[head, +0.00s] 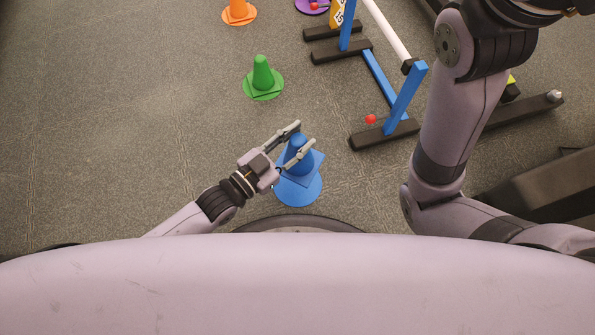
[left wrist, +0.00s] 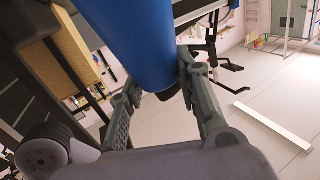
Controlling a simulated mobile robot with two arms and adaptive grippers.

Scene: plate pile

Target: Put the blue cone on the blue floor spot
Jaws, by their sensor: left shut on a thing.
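The blue cone (head: 298,143) stands roughly upright in front of me, with its square base (head: 314,160) at the bottom. My left gripper (head: 302,137) is shut on the cone's upper part, one finger on each side. The left wrist view shows the blue cone (left wrist: 130,40) large between the two fingers (left wrist: 163,105). The round blue floor spot (head: 298,193) shows below the cone in the head view; the cone's base covers its far part. I cannot tell whether the base touches the floor or hangs just above it. My right gripper is out of view.
A green cone (head: 262,76) stands on a green spot farther off, and an orange cone (head: 239,12) beyond it. A blue and white hurdle frame (head: 404,98) with dark feet stands to the right, near a small red object (head: 370,119). The floor at left is clear.

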